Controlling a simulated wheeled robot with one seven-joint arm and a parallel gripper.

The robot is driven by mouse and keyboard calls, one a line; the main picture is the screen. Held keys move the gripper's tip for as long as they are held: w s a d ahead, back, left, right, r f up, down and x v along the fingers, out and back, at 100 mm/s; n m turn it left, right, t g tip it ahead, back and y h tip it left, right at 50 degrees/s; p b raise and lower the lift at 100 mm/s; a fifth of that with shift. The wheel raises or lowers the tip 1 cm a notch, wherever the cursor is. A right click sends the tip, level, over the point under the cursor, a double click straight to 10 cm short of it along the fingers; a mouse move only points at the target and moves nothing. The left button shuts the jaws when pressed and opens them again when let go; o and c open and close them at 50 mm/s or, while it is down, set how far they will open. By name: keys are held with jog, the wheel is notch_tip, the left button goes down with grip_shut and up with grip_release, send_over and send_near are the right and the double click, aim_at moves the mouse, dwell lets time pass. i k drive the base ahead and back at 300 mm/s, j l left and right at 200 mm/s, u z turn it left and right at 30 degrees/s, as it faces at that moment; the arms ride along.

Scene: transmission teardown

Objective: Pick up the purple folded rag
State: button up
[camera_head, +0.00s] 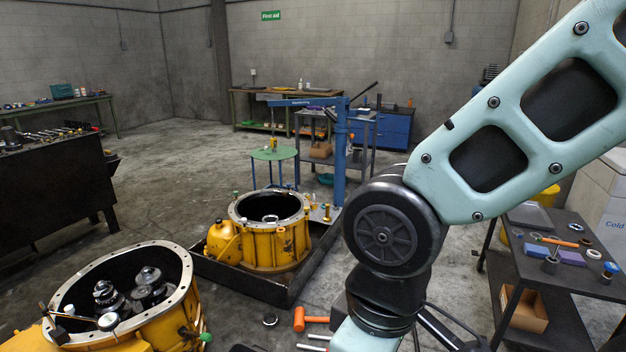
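A small purple, flat block-like item (538,251) that looks like the folded rag lies on the top of the dark cart (570,279) at the right. A similar bluer item (572,258) lies just to its right. At this size I cannot make out folds in either. My arm crosses the right half of the view, left of and above the cart. My gripper does not show, so its state and anything in it are hidden.
On the cart, an orange-handled tool (556,241), rings and small parts lie around the purple item. A cardboard box (524,310) sits on its lower shelf. Yellow housings (268,240) stand left of my arm. An orange mallet (308,319) lies below.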

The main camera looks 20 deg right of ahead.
aim_at(565, 257)
jog(key=l+z, duration=0.1)
jog(key=z, duration=0.35)
jog(key=i+z, duration=0.1)
jog(key=z, duration=0.4)
jog(key=l+z, duration=0.1)
jog(key=z, duration=0.35)
jog(key=i+z, duration=0.15)
jog(key=z, duration=0.35)
jog(key=u, duration=2.75)
jog(key=z, duration=2.75)
jog(key=i+l+u, duration=0.1)
jog(key=i, duration=0.45)
jog(key=i+l+u, duration=0.1)
jog(key=i, duration=0.4)
